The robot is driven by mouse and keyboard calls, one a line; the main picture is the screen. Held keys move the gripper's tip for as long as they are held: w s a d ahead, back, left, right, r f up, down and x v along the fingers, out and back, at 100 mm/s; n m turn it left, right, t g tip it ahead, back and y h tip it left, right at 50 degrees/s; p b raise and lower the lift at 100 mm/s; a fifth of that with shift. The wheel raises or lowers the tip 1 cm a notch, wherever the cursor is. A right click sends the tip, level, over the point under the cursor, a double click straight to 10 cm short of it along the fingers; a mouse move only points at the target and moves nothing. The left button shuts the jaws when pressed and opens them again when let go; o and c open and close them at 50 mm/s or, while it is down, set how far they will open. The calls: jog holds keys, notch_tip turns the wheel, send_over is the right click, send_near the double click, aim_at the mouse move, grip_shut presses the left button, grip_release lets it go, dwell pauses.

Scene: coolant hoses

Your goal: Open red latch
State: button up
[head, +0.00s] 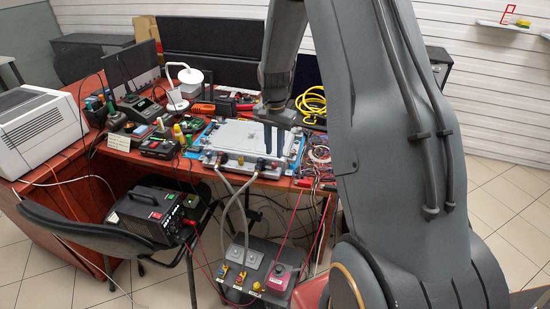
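My gripper (273,152) points down over the right part of a grey metal housing (236,137) on the red-brown table. Its two dark fingers show a narrow gap and hold nothing that I can see. Two grey hoses run from connectors (222,158) on the housing's front edge down to a dark grey floor unit (255,262). Small coloured parts sit at these connectors, too small for me to tell which is a red latch. A larger red part (280,278) is on the floor unit's front right. I cannot tell whether the fingertips touch the housing.
Tools, meters and a lamp (190,76) crowd the table left of the housing. A yellow coiled cable (312,103) and loose wires (318,152) lie to its right. A chair (95,232) bearing a black power supply (155,212) stands in front. Thin red cables hang near the hoses.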

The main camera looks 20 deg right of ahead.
aim_at(274, 164)
jog(key=shift+f+p, duration=0.55)
jog(key=shift+f, duration=2.05)
jog(key=shift+c, duration=0.3)
grip_shut()
